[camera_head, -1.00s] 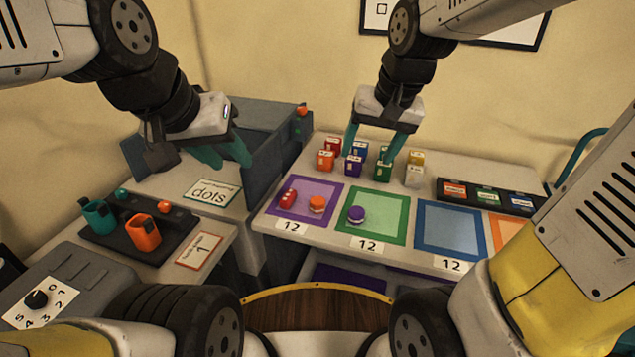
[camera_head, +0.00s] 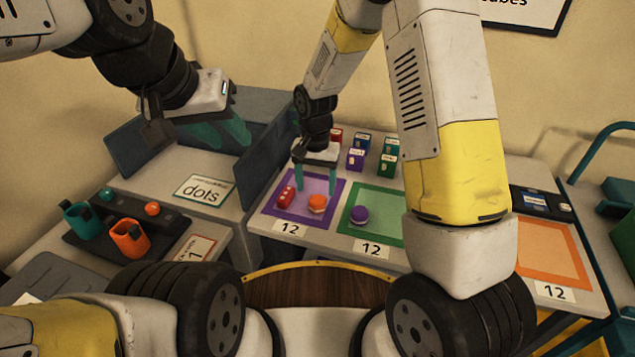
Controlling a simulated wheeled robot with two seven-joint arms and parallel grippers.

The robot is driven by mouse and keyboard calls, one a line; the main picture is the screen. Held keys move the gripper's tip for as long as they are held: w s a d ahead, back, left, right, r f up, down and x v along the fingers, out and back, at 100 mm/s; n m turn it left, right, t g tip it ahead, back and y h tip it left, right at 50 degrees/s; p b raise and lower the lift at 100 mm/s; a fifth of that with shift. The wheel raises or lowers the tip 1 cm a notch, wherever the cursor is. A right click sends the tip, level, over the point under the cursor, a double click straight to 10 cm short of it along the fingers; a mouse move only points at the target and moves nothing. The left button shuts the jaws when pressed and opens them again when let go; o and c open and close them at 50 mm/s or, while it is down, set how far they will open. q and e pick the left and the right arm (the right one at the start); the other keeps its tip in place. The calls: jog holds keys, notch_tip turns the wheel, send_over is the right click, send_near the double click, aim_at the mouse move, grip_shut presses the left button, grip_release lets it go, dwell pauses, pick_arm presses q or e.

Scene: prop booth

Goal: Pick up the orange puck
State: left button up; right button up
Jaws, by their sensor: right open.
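The orange puck (camera_head: 317,204) lies on the purple square mat (camera_head: 327,186), right of a red block with white dots (camera_head: 285,197). My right gripper (camera_head: 316,190) is open with teal fingers pointing down over the purple mat, just behind and above the puck. I cannot tell whether a finger touches the puck. My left gripper (camera_head: 222,134) is over the grey bin area at the left, away from the mats. Its teal fingers show at an angle, and nothing is seen between them.
A purple puck (camera_head: 360,214) lies on the green mat (camera_head: 384,203). Several small labelled boxes (camera_head: 356,158) stand behind the mats. An orange mat (camera_head: 552,250) is at the right. Teal (camera_head: 78,220) and orange (camera_head: 129,238) cups stand on a dark tray at the left.

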aim_at(317, 199)
jog(key=f, duration=0.5)
jog(key=shift+w+d, duration=0.15)
jog(key=shift+d, duration=0.1)
grip_shut()
jog(key=shift+r, duration=0.15)
